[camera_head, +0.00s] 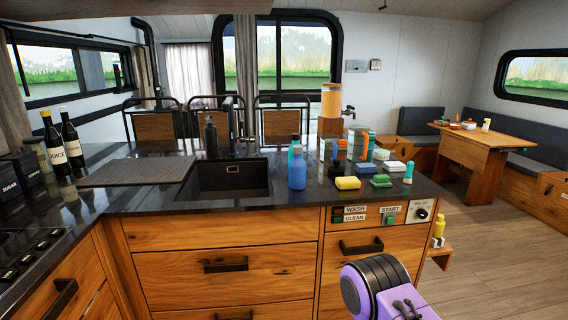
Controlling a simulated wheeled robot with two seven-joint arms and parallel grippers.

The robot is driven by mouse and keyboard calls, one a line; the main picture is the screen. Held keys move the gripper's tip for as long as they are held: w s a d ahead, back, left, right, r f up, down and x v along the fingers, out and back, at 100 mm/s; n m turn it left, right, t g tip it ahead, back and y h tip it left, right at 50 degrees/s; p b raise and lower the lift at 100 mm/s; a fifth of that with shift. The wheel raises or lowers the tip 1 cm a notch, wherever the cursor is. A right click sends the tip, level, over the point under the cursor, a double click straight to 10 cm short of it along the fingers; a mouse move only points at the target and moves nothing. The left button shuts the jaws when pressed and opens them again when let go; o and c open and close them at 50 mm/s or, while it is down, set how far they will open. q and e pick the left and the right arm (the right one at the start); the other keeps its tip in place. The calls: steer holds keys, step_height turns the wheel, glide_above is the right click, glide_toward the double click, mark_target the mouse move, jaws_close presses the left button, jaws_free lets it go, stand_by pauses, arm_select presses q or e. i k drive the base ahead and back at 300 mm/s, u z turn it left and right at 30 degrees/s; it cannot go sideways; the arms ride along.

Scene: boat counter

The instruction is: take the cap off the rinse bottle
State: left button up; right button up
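A blue bottle (297,172) stands upright on the dark counter (262,220), just right of the sink. Its narrower top (298,150) is a similar blue and looks like a cap in place. A teal bottle (293,143) stands behind it, partly hidden. A small teal-and-white bottle (408,173) stands near the counter's right end. No readable label shows which one is the rinse bottle. A purple and black link of my arm shows at the bottom right, below the counter front. Neither gripper is in view.
The sink (228,182) opens left of the blue bottle. A yellow sponge (347,183), a green sponge (380,181) and several boxes crowd the counter to its right. An orange drink dispenser (332,101) stands behind. The counter's front strip is clear.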

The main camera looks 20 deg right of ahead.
mark_target(297, 165)
steer(key=z, duration=0.15)
steer(key=i, duration=0.45)
steer(key=z, duration=3.3)
steer(key=k, duration=0.35)
steer(key=u, duration=1.45)
